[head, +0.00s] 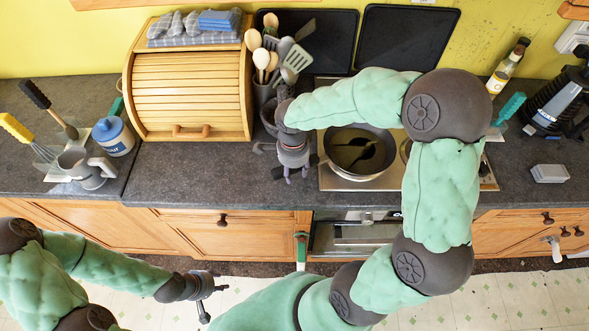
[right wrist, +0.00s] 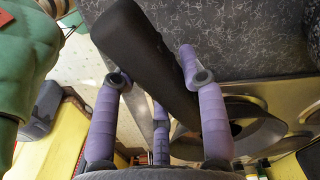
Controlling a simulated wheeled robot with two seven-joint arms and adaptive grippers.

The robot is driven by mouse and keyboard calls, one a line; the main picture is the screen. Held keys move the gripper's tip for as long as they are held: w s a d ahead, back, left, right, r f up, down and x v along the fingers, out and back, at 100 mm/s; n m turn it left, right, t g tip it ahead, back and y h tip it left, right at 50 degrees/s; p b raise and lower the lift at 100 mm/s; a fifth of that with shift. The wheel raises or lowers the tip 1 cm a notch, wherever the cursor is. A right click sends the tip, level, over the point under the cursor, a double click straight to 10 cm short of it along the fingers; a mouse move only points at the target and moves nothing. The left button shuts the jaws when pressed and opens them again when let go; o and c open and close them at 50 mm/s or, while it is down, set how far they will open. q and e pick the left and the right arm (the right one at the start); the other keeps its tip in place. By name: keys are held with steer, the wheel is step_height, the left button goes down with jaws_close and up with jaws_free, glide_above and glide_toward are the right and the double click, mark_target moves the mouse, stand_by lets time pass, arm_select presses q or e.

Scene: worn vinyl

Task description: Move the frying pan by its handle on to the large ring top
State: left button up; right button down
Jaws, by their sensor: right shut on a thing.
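The frying pan (head: 357,153) is a dark round pan on the left part of the steel hob (head: 326,183). Its black handle (right wrist: 150,50) points left towards my right gripper. My right gripper (head: 290,172) is at the pan's left side; in the right wrist view its purple fingers (right wrist: 155,85) are around the handle. The pan body (right wrist: 245,125) shows behind them. A ring (head: 405,150) at the hob's right is partly hidden by my right arm; the surface under the pan is hidden. My left gripper (head: 212,301) is empty, its fingers apart, in front of the counter.
A utensil pot (head: 263,93) and wooden bread bin (head: 188,90) stand left of the hob. Black boards (head: 405,38) lean on the wall behind. A bottle (head: 507,68) and grey box (head: 550,173) are to the right. The counter in front of the bread bin is clear.

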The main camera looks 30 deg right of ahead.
stand_by(0.4)
steer(key=c, duration=0.6)
jaws_free()
steer(key=shift+f, duration=0.1)
steer(key=shift+a+r+p, duration=0.15)
steer(key=shift+r+p, duration=2.25)
steer(key=shift+r, duration=1.65)
step_height(320, 180, up, 12)
steer(key=shift+a+f, duration=0.1)
steer(key=shift+a, duration=0.05)
